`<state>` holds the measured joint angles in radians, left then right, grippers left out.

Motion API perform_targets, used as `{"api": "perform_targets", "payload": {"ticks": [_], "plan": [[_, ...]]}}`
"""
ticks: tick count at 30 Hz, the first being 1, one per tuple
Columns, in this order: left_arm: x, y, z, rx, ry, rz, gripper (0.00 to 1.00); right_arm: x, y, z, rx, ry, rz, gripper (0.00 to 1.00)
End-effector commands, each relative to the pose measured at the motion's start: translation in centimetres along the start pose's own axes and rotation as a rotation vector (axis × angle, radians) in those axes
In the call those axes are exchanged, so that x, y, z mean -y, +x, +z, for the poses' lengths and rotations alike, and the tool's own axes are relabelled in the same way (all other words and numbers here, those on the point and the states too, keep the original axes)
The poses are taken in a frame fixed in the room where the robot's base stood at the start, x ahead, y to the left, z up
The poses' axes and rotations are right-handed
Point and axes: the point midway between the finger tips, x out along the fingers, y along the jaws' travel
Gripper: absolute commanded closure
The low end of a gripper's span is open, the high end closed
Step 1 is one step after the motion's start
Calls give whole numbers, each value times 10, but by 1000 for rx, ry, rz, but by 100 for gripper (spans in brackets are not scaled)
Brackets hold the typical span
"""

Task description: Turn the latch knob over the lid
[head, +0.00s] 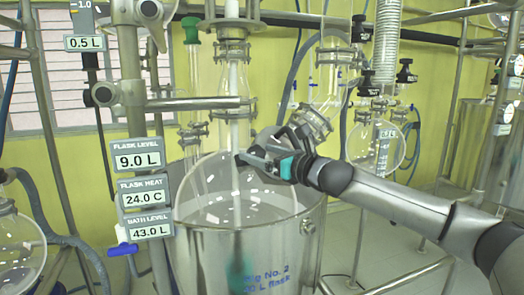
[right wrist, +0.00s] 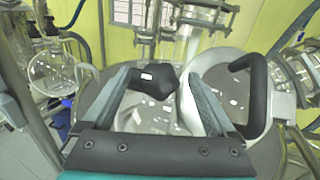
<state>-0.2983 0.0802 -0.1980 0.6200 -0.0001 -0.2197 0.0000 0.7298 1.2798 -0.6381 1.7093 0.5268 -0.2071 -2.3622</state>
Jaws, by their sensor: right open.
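My right gripper (head: 252,157) reaches in from the right over the large glass vessel (head: 215,245) in the head view. In the right wrist view its two grey fingers (right wrist: 157,78) are spread apart. A black lobed knob (right wrist: 157,82) shows between and beyond the fingertips, over the clear round glass top. I cannot tell whether the fingers touch it; nothing shows as clamped. A black loop handle (right wrist: 252,88) stands just right of the right finger. In the head view the knob is hard to separate from the gripper. My left gripper is out of view.
A vertical glass shaft (head: 233,120) with metal clamps rises beside the gripper. A steel post with displays (head: 137,160) stands left. Round glass flasks (head: 376,147) and steel pipes stand behind. A blue-handled valve (head: 123,248) is at lower left.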

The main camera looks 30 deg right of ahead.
Motion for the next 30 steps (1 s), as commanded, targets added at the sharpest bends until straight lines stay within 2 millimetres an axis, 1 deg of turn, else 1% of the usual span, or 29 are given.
{"api": "perform_targets", "payload": {"ticks": [6, 27, 29, 30], "plan": [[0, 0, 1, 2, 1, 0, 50, 0, 0, -1, -1, 1, 0, 8], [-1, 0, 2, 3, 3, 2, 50, 0, 0, 0, -1, 1, 0, 87], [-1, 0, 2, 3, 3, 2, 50, 0, 0, 0, -1, 1, 0, 94], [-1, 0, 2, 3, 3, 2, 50, 0, 0, 0, -1, 1, 0, 94]]}}
